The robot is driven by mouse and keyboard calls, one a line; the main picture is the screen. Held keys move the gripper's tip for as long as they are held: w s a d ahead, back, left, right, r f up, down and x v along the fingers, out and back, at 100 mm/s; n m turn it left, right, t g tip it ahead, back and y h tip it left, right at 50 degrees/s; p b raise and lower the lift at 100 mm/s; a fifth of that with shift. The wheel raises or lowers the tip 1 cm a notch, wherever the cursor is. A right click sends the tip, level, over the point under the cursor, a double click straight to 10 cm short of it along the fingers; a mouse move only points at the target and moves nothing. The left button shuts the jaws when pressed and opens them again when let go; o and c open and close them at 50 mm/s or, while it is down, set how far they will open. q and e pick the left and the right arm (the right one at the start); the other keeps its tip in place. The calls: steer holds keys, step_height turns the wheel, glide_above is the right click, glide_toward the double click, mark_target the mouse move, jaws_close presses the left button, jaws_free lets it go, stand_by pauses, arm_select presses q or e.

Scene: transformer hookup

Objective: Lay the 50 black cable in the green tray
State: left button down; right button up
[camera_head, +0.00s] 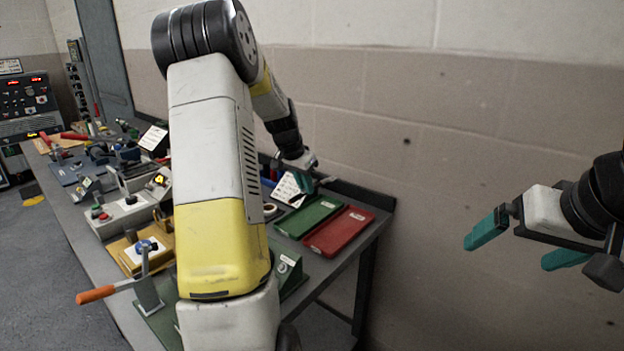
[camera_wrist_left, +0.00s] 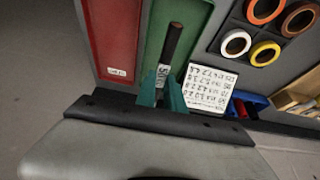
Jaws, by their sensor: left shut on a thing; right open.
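The green tray (camera_head: 309,215) lies on the bench beside a red tray, below my left gripper. In the left wrist view the green tray (camera_wrist_left: 160,45) fills the upper middle. My left gripper (camera_head: 304,182) points down at the back of the tray. The left wrist view shows its teal fingers (camera_wrist_left: 162,92) shut on the black cable (camera_wrist_left: 172,42), a short dark piece with a white "50" label. The cable appears over the green tray; I cannot tell whether it touches the floor of the tray. My right gripper (camera_head: 520,246) is open and empty, in the air at the right.
The red tray (camera_head: 339,231) is beside the green one. A white number card (camera_wrist_left: 208,89) and coloured tape rolls (camera_wrist_left: 265,53) are close by. Tools and fixtures crowd the bench (camera_head: 67,185) at left, including an orange-handled clamp (camera_head: 97,293). A wall stands behind.

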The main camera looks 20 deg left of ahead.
arm_select(q)
steer(key=shift+w+a+r, duration=0.2)
steer(key=shift+a+r, duration=0.1)
steer(key=shift+a, duration=0.3)
steer(key=shift+s, duration=0.1)
glide_toward(305, 220)
steer(key=shift+x, duration=2.9)
steer(key=shift+f, duration=0.2)
steer(key=c, duration=1.3)
jaws_free()
steer(key=shift+c, duration=0.2)
